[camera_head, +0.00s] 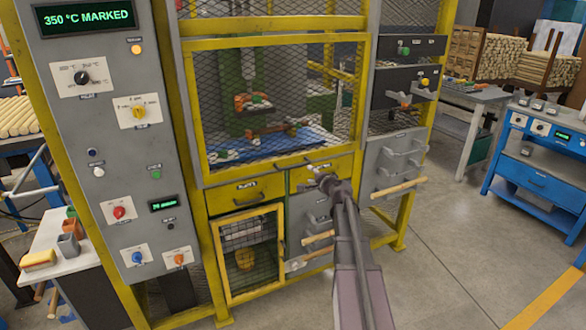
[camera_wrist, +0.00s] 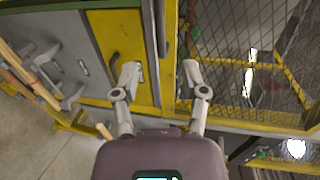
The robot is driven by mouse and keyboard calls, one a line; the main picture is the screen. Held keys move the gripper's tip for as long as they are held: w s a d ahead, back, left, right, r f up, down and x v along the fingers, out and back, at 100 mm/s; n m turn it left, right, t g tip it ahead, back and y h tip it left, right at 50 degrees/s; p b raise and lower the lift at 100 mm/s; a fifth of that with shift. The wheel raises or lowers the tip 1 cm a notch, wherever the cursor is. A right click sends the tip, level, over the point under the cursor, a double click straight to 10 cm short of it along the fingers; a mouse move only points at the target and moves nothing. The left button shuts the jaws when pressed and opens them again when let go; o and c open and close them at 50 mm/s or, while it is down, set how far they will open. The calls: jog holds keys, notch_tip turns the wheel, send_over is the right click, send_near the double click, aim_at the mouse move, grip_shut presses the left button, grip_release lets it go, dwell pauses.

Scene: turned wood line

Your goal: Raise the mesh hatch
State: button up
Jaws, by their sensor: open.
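The mesh hatch is a large yellow-framed panel of wire mesh on the front of the machine in the head view; its bottom rail (camera_head: 262,169) sits low, just above the drawers, so it looks down. In the wrist view its yellow rail (camera_wrist: 171,70) and mesh run right of centre. A grey bar (camera_wrist: 160,25), perhaps its handle, lies beyond and between my fingertips. My gripper (camera_head: 318,169) is at the rail's right part. In the wrist view my gripper (camera_wrist: 160,72) is open with nothing clearly between the fingers; contact with the bar cannot be told.
Yellow drawers (camera_head: 247,190) and a small mesh door (camera_head: 250,252) lie below the hatch. A grey control panel (camera_head: 105,140) stands left. Grey drawers with wooden rods (camera_head: 400,188) jut out at right. A blue bench (camera_head: 540,180) stands far right, with clear floor before it.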

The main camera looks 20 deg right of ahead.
aim_at(297, 166)
jog(key=b+x, duration=0.2)
jog(key=x, duration=1.1)
